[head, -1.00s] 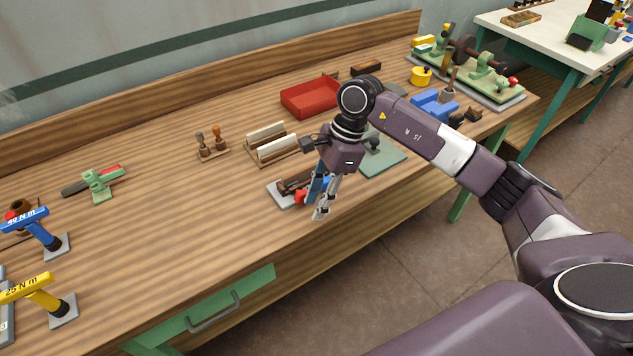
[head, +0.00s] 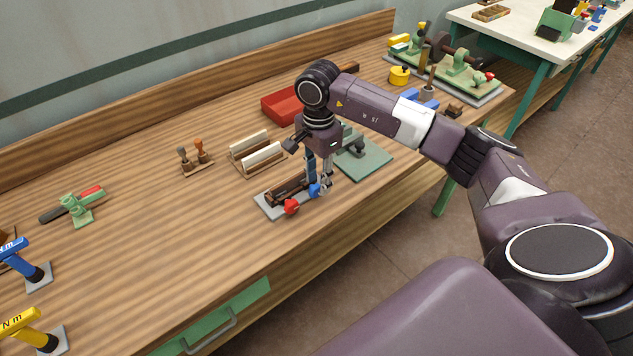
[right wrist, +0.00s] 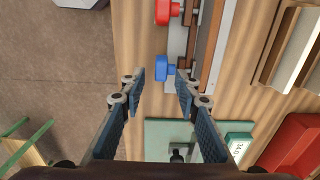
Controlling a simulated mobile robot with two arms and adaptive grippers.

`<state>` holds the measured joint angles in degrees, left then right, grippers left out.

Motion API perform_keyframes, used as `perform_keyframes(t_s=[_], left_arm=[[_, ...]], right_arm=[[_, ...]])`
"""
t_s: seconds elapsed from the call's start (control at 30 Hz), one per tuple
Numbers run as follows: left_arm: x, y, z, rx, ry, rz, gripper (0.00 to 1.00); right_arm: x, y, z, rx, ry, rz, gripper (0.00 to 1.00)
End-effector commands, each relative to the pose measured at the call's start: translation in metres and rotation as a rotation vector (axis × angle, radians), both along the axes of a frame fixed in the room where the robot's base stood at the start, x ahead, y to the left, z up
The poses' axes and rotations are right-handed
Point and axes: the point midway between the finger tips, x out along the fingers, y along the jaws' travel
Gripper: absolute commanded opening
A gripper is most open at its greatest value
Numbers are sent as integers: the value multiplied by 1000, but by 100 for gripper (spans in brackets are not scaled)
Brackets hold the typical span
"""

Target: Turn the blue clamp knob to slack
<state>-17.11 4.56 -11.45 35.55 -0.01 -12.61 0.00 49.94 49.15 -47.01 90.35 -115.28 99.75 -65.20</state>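The blue clamp knob (head: 314,190) sits on the front side of a small clamp fixture with a grey base (head: 268,208). A red knob (head: 291,206) is beside it on the same fixture. My right gripper (head: 319,184) points down at the blue knob. In the right wrist view the right gripper (right wrist: 160,82) is open, and the blue knob (right wrist: 163,68) shows in line with the gap between its fingertips. I cannot tell whether a finger touches it. The red knob (right wrist: 167,11) shows farther up that view. My left gripper is not in view.
A green plate with a device (head: 366,166) lies right of the fixture. A rack with pale slats (head: 258,152) and a red tray (head: 281,104) stand behind. Blue (head: 22,262) and yellow (head: 35,333) torque tools are at the left.

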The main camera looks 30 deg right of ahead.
Motion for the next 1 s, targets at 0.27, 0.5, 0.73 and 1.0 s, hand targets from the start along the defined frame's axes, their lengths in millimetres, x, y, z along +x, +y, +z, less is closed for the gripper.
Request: perform_keyframes(t_s=[0.27, 0.5, 0.73, 1.0], left_arm=[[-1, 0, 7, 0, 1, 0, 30], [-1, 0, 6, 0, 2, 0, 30], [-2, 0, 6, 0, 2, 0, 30], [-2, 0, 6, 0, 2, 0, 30]], right_arm=[[0, 0, -24, 1, 0, -1, 30], [0, 0, -26, 1, 0, -1, 30], [0, 0, -26, 1, -1, -1, 5], [0, 1, -26, -1, -1, 0, 0]])
